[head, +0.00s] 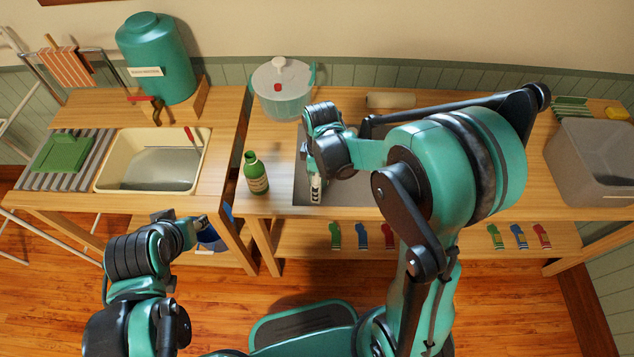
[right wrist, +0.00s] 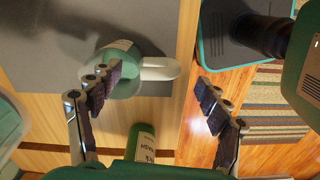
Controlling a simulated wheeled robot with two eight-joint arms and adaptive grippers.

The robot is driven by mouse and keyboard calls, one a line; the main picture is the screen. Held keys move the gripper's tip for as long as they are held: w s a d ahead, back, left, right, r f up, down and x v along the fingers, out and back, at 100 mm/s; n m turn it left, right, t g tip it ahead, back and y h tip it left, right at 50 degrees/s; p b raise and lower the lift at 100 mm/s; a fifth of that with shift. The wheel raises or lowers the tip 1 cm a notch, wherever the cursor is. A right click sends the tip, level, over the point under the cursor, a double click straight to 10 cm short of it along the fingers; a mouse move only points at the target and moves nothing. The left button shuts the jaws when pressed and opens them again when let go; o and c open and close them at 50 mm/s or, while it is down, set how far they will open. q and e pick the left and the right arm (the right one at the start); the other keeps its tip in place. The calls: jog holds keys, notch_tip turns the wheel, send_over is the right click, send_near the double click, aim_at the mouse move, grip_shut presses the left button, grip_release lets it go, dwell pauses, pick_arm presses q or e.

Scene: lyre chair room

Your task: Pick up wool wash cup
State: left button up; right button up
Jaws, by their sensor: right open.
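A green cup (right wrist: 125,75) with a pale label and a white handle (right wrist: 160,68) shows in the right wrist view, on the edge of the grey mat; I cannot read its label. My right gripper (right wrist: 158,98) is open above it. The left-hand finger overlaps the cup in the picture, and the handle shows between the fingers; I cannot tell whether they touch. In the head view my right gripper (head: 316,188) hides the cup. A green bottle (head: 256,174) stands left of it. My left gripper (head: 182,222) is low in front of the left table; its jaws are unclear.
The grey mat (head: 302,190) lies on the wooden table. A lidded clear tub (head: 282,92) stands behind. A cream basin (head: 104,172) and teal water tank (head: 158,58) are left; a grey bin (head: 592,165) is right. Several coloured clips (head: 334,236) line the lower shelf.

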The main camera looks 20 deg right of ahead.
notch_tip(320, 180, down, 5)
jog(key=shift+w+a+r+b, duration=0.1)
jog(key=shift+r+b, duration=0.1)
jog(key=shift+b, duration=0.75)
jog(key=shift+r, duration=0.1)
jog(key=c, duration=1.4)
jog(key=shift+c, duration=0.2)
